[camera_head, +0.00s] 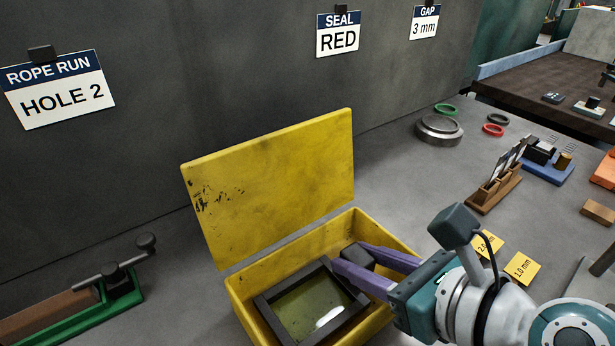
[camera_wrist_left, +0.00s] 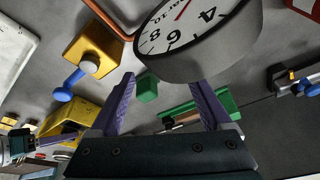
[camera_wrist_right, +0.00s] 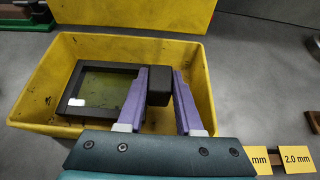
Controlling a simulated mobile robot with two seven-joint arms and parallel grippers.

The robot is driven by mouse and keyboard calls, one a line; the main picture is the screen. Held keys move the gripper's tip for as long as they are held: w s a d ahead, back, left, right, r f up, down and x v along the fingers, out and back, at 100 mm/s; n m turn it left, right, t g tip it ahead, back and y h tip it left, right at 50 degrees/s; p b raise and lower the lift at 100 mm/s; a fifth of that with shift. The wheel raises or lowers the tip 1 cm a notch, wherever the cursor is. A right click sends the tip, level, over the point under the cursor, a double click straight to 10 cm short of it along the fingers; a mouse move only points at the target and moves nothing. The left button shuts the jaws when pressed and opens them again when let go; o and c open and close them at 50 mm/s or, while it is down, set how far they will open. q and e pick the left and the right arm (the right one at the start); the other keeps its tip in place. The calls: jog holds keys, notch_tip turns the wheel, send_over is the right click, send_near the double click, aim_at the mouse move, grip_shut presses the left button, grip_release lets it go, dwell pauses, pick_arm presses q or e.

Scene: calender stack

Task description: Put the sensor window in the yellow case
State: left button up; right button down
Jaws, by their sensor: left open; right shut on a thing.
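The yellow case (camera_head: 372,225) stands open on the grey bench, its lid (camera_head: 270,185) tilted up behind it. The sensor window (camera_head: 310,308), a dark frame around greenish glass, is inside the case walls; it also shows in the right wrist view (camera_wrist_right: 102,86). I cannot tell whether it rests on the case floor. My right gripper (camera_wrist_right: 159,85) is over the case, its purple fingers shut on the window's black block-like grip (camera_wrist_right: 159,88). My left gripper (camera_wrist_left: 165,90) is open and empty, away from the case, which shows at lower left in the left wrist view (camera_wrist_left: 70,125).
A green-based lever fixture (camera_head: 122,290) is left of the case. Right of it lie yellow gap cards (camera_head: 522,268), a wooden card rack (camera_head: 495,190), a metal disc (camera_head: 438,129) and coloured rings. A round gauge (camera_wrist_left: 200,40) is near my left gripper. Signs hang on the back wall.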

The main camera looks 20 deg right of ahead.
pick_arm(q)
jog(key=shift+f, duration=0.2)
pick_arm(e)
jog(key=shift+f, duration=0.25)
pick_arm(q)
jog(key=shift+d, duration=0.1)
pick_arm(e)
jog(key=shift+c, duration=2.4)
grip_release()
pick_arm(q)
jog(key=shift+r+p, duration=0.8)
jog(key=shift+r, duration=0.15)
pick_arm(e)
jog(key=v, duration=1)
jog(key=shift+f, duration=0.1)
